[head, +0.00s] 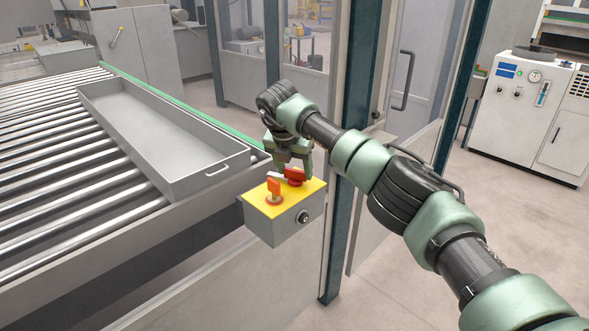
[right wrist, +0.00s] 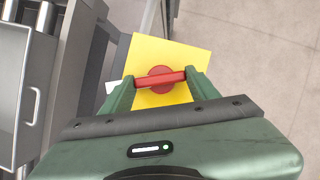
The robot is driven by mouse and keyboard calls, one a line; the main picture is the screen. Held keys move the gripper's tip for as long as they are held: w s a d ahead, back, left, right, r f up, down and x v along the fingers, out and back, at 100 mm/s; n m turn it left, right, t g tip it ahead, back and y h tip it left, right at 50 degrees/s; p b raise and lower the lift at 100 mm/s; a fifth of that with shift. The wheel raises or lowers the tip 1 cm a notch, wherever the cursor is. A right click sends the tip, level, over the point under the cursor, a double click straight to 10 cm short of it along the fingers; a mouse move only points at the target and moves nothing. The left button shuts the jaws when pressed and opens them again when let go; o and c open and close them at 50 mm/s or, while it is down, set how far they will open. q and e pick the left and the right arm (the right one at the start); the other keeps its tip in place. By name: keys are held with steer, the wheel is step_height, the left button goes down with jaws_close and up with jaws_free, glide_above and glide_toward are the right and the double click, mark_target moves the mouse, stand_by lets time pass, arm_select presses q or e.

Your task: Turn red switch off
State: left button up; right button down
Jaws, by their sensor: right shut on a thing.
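A grey control box (head: 284,227) with a yellow top (head: 312,187) stands at the end of the roller conveyor. My left gripper is not in view.
A long grey tray (head: 207,172) with a handle lies on the roller conveyor (head: 60,215), left of the box. A dark post (head: 345,150) and glazed enclosure stand close behind my right arm. A white cabinet (head: 530,112) is at the far right. Floor on the right is clear.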

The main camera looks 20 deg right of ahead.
steer(key=c, duration=0.6)
jaws_free()
steer(key=shift+w+r, duration=0.1)
steer(key=shift+r, duration=0.05)
steer(key=shift+o, duration=1)
steer(key=b+v, duration=0.2)
steer(key=v, duration=0.5)
steer(key=shift+r, duration=0.25)
